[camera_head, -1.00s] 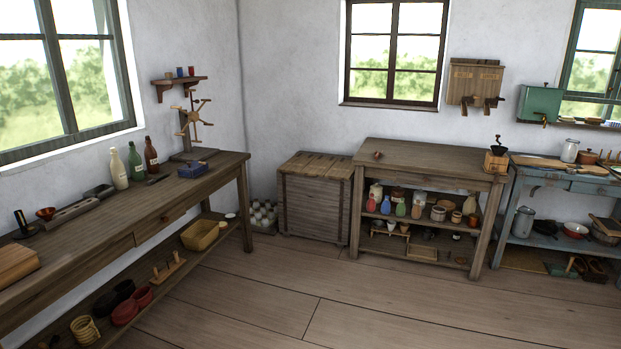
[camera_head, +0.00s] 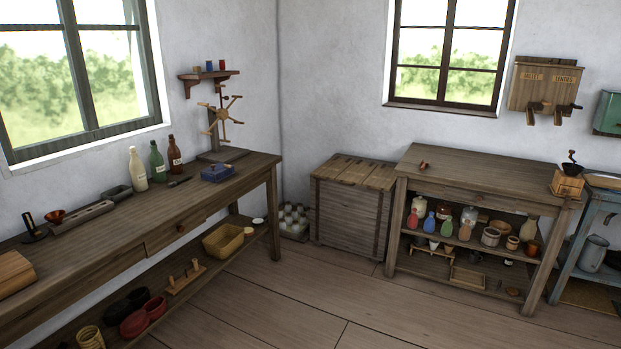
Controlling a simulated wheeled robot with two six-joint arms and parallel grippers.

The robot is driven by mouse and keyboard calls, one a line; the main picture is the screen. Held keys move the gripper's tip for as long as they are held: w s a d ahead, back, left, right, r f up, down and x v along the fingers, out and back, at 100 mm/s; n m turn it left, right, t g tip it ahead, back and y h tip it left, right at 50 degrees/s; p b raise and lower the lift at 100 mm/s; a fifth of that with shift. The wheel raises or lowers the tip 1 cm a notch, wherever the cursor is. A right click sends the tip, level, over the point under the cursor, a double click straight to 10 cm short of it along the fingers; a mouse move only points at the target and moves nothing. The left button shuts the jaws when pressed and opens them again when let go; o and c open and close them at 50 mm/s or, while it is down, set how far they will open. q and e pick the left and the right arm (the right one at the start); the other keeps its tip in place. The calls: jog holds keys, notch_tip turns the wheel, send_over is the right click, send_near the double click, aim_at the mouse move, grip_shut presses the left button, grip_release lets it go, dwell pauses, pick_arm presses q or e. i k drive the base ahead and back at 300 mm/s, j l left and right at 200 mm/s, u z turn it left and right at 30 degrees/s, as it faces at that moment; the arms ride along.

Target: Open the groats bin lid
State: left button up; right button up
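A large wooden chest (camera_head: 345,217) stands on the floor in the corner, between the long left bench and the middle work table. It has plank sides and a flat lid (camera_head: 355,172) of several boards, which lies shut on top. I see no label on it, so I cannot tell for sure that it is the groats bin. A smaller wooden double bin (camera_head: 545,85) hangs on the wall at the upper right; its two front labels seem to read millet and lentils. Neither of my grippers shows in the view.
The long bench (camera_head: 110,225) at left holds bottles, a blue box (camera_head: 217,172) and a wooden reel. The middle table (camera_head: 480,172) has shelves of jars. A crate of bottles (camera_head: 293,220) sits left of the chest. Open floor (camera_head: 300,295) lies in front.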

aim_at(358, 172)
jog(key=i+l+z, duration=0.35)
jog(key=i, duration=0.6)
jog(key=i+z, duration=0.3)
jog(key=i, duration=0.65)
